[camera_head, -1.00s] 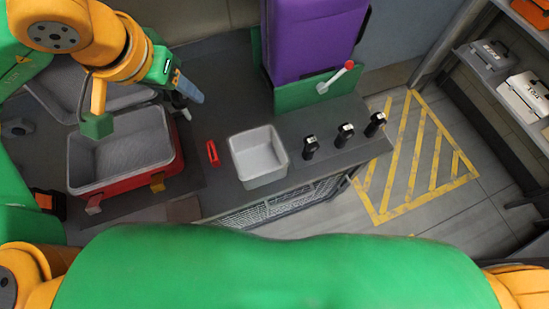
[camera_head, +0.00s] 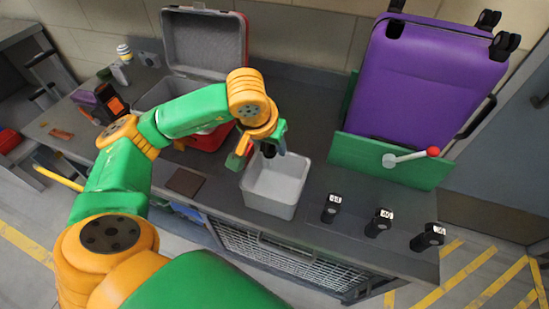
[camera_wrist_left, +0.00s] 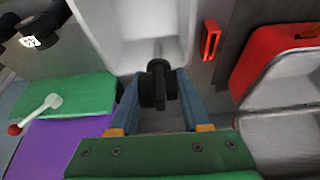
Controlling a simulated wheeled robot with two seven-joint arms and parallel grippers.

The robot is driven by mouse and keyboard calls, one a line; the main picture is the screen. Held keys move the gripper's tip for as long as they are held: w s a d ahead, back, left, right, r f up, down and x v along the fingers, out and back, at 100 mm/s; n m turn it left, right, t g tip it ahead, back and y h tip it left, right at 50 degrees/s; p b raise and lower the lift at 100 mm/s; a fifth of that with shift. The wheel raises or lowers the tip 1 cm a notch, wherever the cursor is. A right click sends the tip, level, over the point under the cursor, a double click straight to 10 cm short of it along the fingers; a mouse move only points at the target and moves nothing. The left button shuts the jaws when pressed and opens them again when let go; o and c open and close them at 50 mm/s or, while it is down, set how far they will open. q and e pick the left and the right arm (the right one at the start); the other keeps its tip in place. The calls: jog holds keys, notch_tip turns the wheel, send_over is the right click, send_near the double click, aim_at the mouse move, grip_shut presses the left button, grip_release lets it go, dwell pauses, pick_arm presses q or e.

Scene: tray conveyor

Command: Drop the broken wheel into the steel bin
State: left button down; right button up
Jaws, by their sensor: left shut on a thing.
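The steel bin (camera_head: 276,207) is a light grey, square, open-topped container on the dark workbench. It also shows in the left wrist view (camera_wrist_left: 130,60). My left gripper (camera_head: 270,150) is over the bin's far side. In the left wrist view, its blue fingers are shut on a black wheel (camera_wrist_left: 157,86), with the bin's opening just beyond. In the head view the wheel is a small dark shape (camera_head: 267,151), partly hidden by the gripper. Its damage cannot be made out. My right gripper is not in view.
A purple suitcase (camera_head: 425,90) stands behind a green panel (camera_head: 380,168) with a red-tipped lever (camera_head: 412,156). Labelled black wheels (camera_head: 331,207) stand right of the bin. An open red case (camera_head: 244,45) is behind my left arm. A red part (camera_wrist_left: 210,38) lies beside the bin.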

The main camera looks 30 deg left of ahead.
pick_arm(q)
jog(key=shift+d+f, duration=0.2)
jog(key=shift+f, duration=0.6)
jog(key=shift+d, duration=0.1)
jog(key=shift+r, duration=0.1)
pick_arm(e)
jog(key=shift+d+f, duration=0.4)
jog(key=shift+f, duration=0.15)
pick_arm(q)
jog(key=shift+c, duration=1.4)
grip_release()
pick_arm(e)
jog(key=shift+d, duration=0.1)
pick_arm(q)
jog(key=v, duration=0.7)
jog(key=shift+b, duration=0.3)
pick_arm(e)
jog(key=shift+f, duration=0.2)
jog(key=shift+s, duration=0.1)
